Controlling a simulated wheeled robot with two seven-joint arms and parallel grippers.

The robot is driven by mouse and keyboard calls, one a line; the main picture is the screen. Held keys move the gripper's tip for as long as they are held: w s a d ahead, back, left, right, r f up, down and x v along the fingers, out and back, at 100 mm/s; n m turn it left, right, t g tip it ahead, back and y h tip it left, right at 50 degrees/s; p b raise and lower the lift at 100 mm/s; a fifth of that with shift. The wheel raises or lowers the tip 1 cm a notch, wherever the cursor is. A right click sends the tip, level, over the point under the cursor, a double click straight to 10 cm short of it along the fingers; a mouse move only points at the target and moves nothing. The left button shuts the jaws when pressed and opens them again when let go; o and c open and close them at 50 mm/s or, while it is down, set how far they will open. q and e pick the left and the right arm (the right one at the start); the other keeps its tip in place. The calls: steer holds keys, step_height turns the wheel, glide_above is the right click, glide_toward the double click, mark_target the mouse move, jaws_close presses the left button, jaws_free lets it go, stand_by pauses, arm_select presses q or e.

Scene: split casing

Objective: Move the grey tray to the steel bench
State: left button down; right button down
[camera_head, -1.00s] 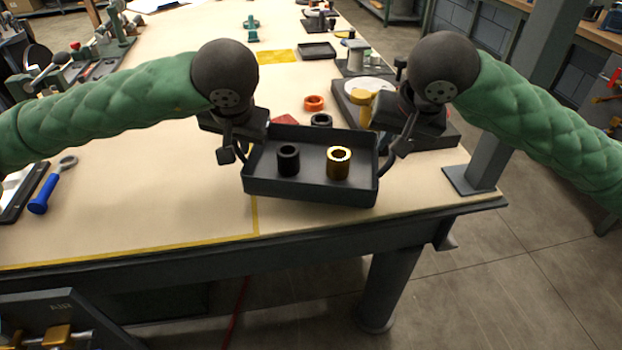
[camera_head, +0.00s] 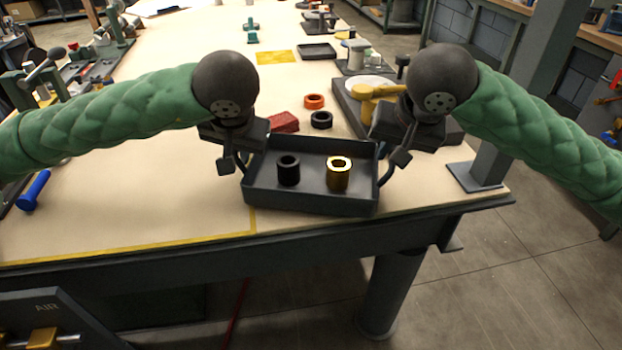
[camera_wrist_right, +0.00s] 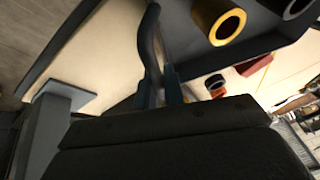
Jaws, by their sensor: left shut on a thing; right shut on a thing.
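The grey tray (camera_head: 312,201) is held level between my two grippers in the head view, over the near edge of the wooden-topped bench (camera_head: 130,215). A black ring (camera_head: 288,172) and a brass ring (camera_head: 338,176) stand upright inside it. My left gripper (camera_head: 240,172) is shut on the tray's left handle. My right gripper (camera_head: 384,172) is shut on its right handle. The right wrist view shows the handle (camera_wrist_right: 147,45) between the fingers (camera_wrist_right: 163,85), with the brass ring (camera_wrist_right: 220,22) beyond. I cannot tell which surface is the steel bench.
Behind the tray lie a red block (camera_head: 284,122), an orange ring (camera_head: 314,101) and another black ring (camera_head: 321,119). A grey post (camera_head: 484,165) stands at right. A blue-handled tool (camera_head: 34,190) lies far left.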

arm_select(q)
steer(key=shift+a+f+b, duration=0.1)
steer(key=shift+f+b, duration=0.35)
steer(key=shift+f, duration=0.15)
arm_select(e)
steer(key=shift+f, duration=0.6)
arm_select(q)
steer(key=c, duration=1.5)
jaws_free()
arm_select(e)
steer(key=c, duration=1.5)
jaws_free()
steer(key=shift+r, duration=0.1)
arm_select(q)
steer(key=shift+r, duration=0.1)
steer(key=v, duration=1.2)
arm_select(e)
steer(key=v, duration=1.2)
